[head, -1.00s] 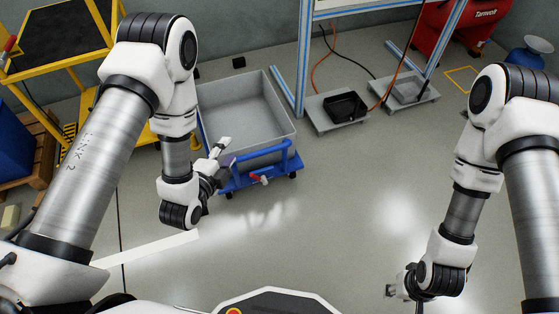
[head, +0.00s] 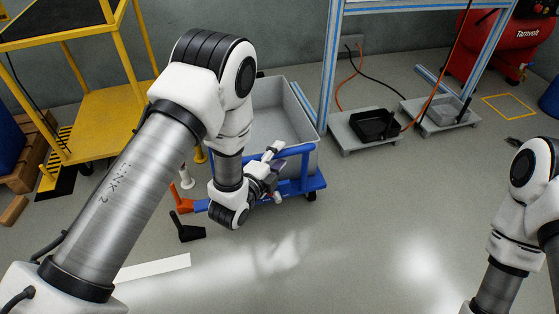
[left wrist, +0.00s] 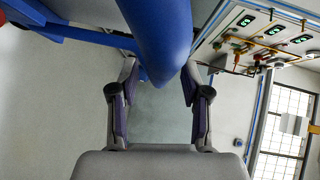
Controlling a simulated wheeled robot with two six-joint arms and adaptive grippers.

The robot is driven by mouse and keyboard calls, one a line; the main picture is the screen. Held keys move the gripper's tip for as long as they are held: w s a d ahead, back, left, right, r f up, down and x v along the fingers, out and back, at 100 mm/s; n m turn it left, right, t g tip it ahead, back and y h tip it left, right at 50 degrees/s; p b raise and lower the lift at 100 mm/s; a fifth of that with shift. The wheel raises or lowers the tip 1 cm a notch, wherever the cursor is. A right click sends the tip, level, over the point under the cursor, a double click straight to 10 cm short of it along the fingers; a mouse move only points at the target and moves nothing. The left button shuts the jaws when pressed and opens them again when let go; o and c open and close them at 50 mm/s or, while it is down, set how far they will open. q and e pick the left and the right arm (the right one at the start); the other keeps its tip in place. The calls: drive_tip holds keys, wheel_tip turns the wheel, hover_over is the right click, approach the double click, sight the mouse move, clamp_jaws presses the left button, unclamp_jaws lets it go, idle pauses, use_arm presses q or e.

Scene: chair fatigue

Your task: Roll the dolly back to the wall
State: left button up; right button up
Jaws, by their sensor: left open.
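The dolly (head: 312,184) is a blue wheeled frame carrying a grey bin (head: 302,118). It stands near the back wall (head: 280,35); my arm hides its left part, and I cannot tell the gap behind it. Its blue handle (head: 309,160) faces me.
A yellow cart (head: 110,115) stands left of the dolly. An orange piece (head: 182,202) and a black piece (head: 188,230) lie near its front left. A blue-grey frame (head: 330,70) and low platform with a black tray (head: 376,124) stand right.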

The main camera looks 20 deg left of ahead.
use_arm(q)
drive_tip(key=shift+w+d, duration=0.1)
drive_tip(key=shift+w, duration=0.45)
drive_tip(key=shift+c, duration=0.3)
clamp_jaws()
